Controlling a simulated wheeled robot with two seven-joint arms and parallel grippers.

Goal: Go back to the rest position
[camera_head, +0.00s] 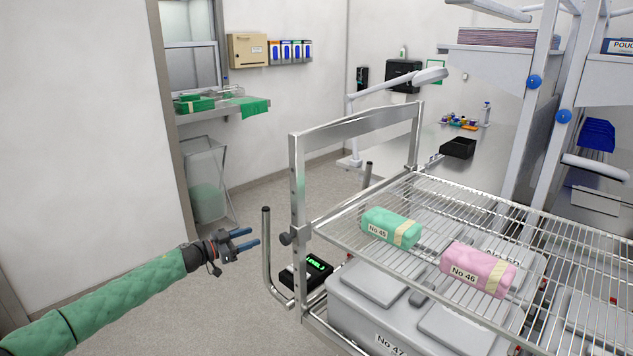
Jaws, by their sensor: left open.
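My left gripper (246,244) shows at the lower middle left, on an arm in a green quilted sleeve. Its two blue-tipped fingers are apart with nothing between them. It is held in free air over the floor, just left of the cart's upright handle bar. My right gripper is not in view.
A wire-shelf cart (350,238) fills the right. On it lie a green pack (385,226) marked No 45 and a pink pack (470,262) marked No 46. Grey lidded bins (375,290) sit below. A wall shelf (215,111) stands back left. Floor at left is clear.

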